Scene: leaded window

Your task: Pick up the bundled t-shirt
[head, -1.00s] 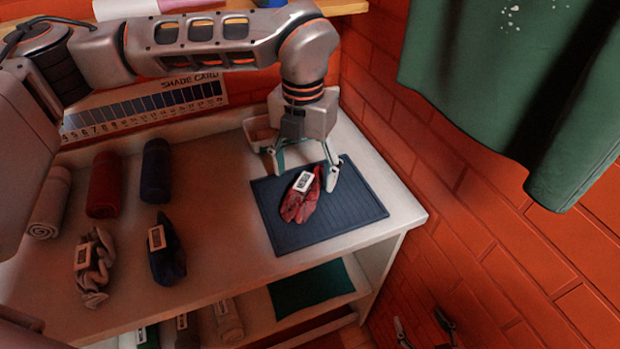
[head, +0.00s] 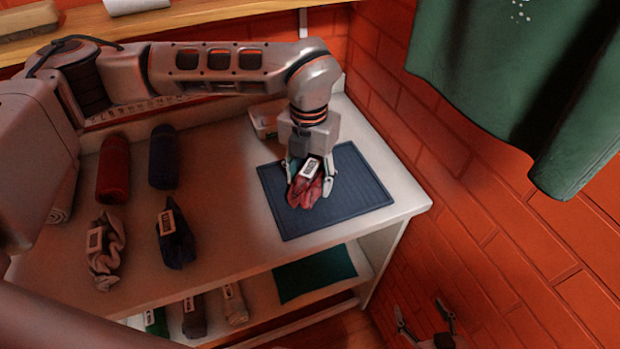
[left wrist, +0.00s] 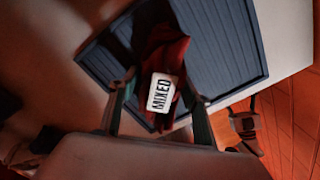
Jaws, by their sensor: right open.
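A red bundled t-shirt (head: 303,192) with a white label sits on a dark blue ribbed mat (head: 355,195) at the right end of the table. In the left wrist view the t-shirt (left wrist: 168,57) shows its label, which reads "MIXED". My left gripper (head: 309,180) points down over the mat, its fingers on both sides of the t-shirt and pressed close to it. The bundle looks squeezed between them and still low at the mat. My right gripper (head: 420,306) is open and empty at the bottom right, below the table's height.
A grey bundle (head: 104,255) and a dark blue bundle (head: 175,240) lie left on the table, with rolled cloths behind. A small bin (head: 264,120) stands behind the mat. A brick wall (head: 480,215) and a hanging green cloth (head: 500,90) are at the right. A shelf below holds more cloths.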

